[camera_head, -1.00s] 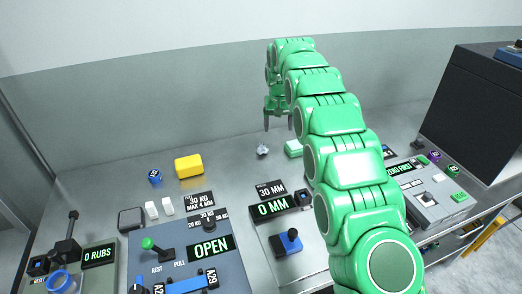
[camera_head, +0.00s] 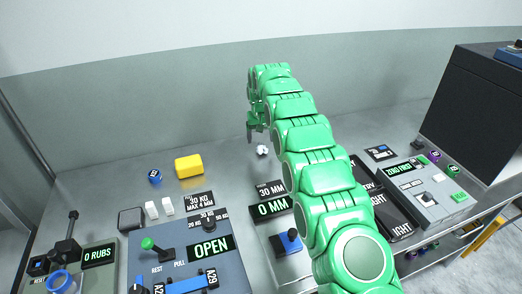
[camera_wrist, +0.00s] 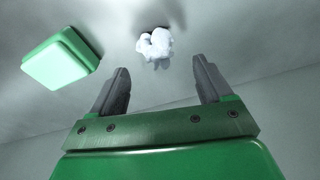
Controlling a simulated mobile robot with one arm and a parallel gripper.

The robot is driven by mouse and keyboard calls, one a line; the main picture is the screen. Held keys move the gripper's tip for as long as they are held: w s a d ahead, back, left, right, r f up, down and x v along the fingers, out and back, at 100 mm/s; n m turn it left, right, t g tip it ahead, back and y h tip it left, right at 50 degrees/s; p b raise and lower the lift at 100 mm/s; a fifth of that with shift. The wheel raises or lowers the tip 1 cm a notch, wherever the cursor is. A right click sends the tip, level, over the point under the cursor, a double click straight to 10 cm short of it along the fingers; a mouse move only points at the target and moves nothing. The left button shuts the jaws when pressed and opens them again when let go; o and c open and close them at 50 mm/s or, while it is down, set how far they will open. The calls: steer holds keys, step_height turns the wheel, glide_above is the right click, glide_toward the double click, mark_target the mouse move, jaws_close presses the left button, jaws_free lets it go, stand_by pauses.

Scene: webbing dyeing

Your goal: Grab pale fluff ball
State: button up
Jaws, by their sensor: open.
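The pale fluff ball (camera_head: 262,150) is a small white lump on the grey bench top, near the back wall. In the wrist view the fluff ball (camera_wrist: 155,46) lies beyond the fingertips, roughly between the lines of the two fingers and apart from both. My gripper (camera_head: 258,138) is above the bench just behind and left of the ball, fingers pointing down. In the wrist view my gripper (camera_wrist: 160,84) is open with nothing between its fingers.
A pale green block (camera_wrist: 61,57) lies beside the ball in the wrist view; my arm hides it in the head view. A yellow block (camera_head: 189,166) and a blue cube (camera_head: 155,176) stand left.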

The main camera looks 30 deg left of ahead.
mark_target(261, 146)
step_height(261, 146, down, 4)
steer(key=shift+s+d+r, duration=0.1)
steer(key=shift+s+d, duration=0.05)
steer(key=shift+f, duration=0.45)
steer(key=c, duration=1.1)
